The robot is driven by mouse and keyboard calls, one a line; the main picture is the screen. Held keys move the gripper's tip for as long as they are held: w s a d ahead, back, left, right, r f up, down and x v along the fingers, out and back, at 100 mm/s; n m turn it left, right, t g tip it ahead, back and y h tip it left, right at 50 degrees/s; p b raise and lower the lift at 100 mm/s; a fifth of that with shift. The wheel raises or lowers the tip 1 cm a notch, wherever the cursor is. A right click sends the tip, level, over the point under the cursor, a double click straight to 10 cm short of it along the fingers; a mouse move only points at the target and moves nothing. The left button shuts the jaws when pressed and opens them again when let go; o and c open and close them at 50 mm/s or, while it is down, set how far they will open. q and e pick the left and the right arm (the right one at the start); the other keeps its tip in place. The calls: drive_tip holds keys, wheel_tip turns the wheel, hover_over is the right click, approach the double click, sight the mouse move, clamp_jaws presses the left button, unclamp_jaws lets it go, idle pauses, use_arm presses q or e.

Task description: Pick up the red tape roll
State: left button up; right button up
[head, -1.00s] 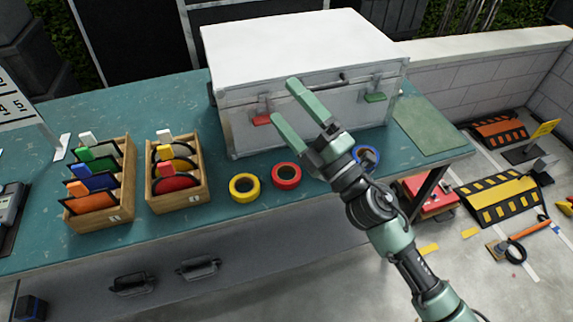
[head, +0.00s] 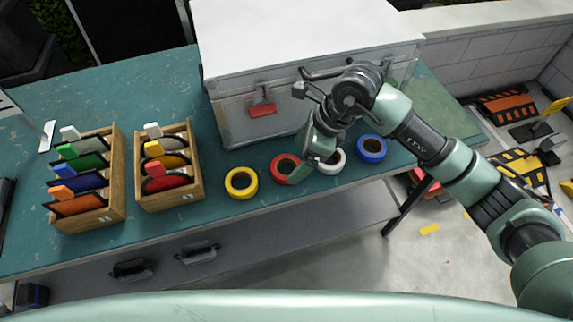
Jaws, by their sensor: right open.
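The red tape roll (head: 278,171) lies flat on the teal table, in a row of tape rolls below the white case. My right gripper (head: 301,172) is open and points down just over the right side of the red roll. Its fingers cover part of that roll's right edge and part of the white roll. I cannot tell whether a finger touches the red roll. My left gripper is not in view.
A yellow roll (head: 241,183) lies to the left, a white roll (head: 335,164) and a blue roll (head: 371,148) to the right. The white case (head: 300,45) stands close behind. Two wooden racks (head: 118,210) hold colored discs at left.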

drive_tip(key=p+x, duration=0.1)
drive_tip(key=x, duration=0.3)
drive_tip(key=shift+s+a+f, duration=0.1)
drive_tip(key=shift+a+f, duration=0.05)
drive_tip(key=shift+a, duration=0.1)
drive_tip(key=c, duration=1.5)
